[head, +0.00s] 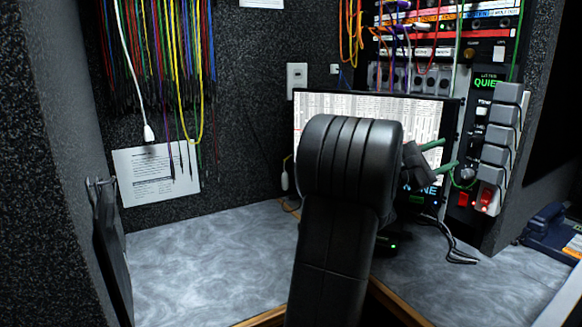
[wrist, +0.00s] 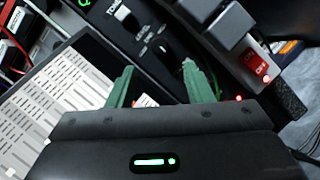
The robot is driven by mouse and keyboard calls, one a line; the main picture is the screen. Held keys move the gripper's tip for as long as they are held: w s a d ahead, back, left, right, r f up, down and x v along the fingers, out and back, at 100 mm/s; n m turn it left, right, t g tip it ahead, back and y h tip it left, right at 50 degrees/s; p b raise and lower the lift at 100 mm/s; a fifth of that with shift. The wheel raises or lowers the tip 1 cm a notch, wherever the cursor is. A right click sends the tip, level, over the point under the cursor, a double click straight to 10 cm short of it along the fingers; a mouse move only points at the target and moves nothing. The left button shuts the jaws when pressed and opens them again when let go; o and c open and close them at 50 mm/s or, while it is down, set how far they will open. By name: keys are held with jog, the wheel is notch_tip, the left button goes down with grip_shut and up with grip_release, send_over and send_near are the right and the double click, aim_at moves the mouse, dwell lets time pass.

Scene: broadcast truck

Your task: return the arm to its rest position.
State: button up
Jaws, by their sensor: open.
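My gripper (head: 446,157) is raised in front of the right part of the monitor, near the control panel. Its two green fingers stand apart with nothing between them. In the wrist view the gripper (wrist: 160,88) is open and empty, with the panel's knobs and switch behind it. My black arm rises from the bottom middle of the head view and hides part of the monitor and counter.
The lit monitor (head: 312,122) stands on the grey marbled counter (head: 210,262). Cables hang at the left and upper right. The left counter is clear.

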aim_at(471, 143)
jog(key=x, duration=0.8)
jog(key=shift+a, duration=0.1)
jog(key=shift+a, duration=0.15)
